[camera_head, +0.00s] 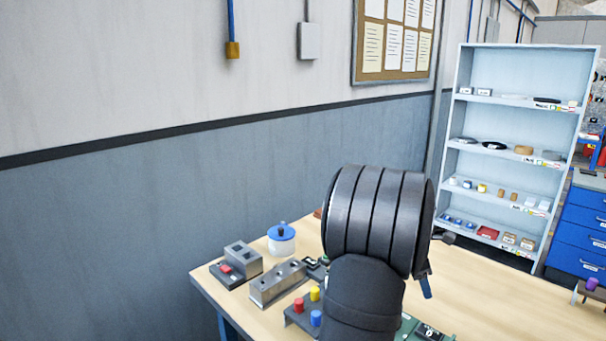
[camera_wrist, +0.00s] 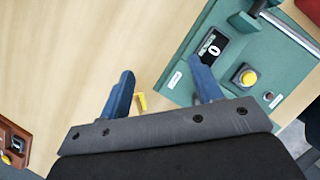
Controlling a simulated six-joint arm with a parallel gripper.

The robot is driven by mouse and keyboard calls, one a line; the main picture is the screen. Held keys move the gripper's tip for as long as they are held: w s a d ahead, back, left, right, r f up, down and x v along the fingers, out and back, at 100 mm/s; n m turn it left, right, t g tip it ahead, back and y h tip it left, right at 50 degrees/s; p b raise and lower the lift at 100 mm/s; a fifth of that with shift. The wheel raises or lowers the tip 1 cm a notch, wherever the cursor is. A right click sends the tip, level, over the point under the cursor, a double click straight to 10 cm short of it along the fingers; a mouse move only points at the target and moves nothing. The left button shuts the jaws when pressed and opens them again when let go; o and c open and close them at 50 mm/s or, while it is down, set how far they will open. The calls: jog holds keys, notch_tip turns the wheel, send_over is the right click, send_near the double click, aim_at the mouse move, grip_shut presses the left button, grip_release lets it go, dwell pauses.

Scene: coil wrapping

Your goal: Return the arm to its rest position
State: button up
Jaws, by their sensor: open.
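My gripper (camera_wrist: 162,90) shows in the wrist view with its two blue fingers spread apart. It is open, and nothing is held between the fingers. A green coil winding machine (camera_wrist: 258,50) with a small display reading 0 and a yellow button lies below, to the right of the fingers. A small yellow piece (camera_wrist: 141,101) lies near the left finger, over the wooden table (camera_wrist: 70,50). In the head view my dark arm covers much of the table, and only a blue finger (camera_head: 426,287) of my gripper shows at its right side.
Left of my arm stand a grey block fixture (camera_head: 278,283), a white jar with a blue lid (camera_head: 282,241), and a holder with red, yellow and blue pegs (camera_head: 315,294). A shelf (camera_head: 515,135) stands behind at right.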

jog(key=w+a+f+n+t, duration=0.1)
jog(key=w+a+n, duration=0.2)
jog(key=w+a, duration=0.2)
jog(key=w+a+f+n+t+y, duration=0.1)
jog(key=w+a+f+n, duration=0.1)
jog(key=w+a, duration=0.4)
jog(key=w+a+f+n+t, duration=0.1)
jog(key=w+a+n, duration=0.3)
jog(key=w, duration=0.4)
jog(key=shift+a+f, duration=0.4)
jog(key=shift+a, duration=0.45)
jog(key=shift+f, duration=0.35)
jog(key=shift+r, duration=0.55)
jog(key=s+d+r+m+g, duration=0.1)
jog(key=s+d+r+m, duration=0.1)
jog(key=s+d, duration=0.4)
jog(key=s+d+r+m+g, duration=0.1)
jog(key=s+d+r+m, duration=0.1)
jog(key=s+d+m, duration=0.2)
jog(key=s+d, duration=0.2)
jog(key=shift+s+d+h, duration=0.3)
jog(key=shift+s+d, duration=0.1)
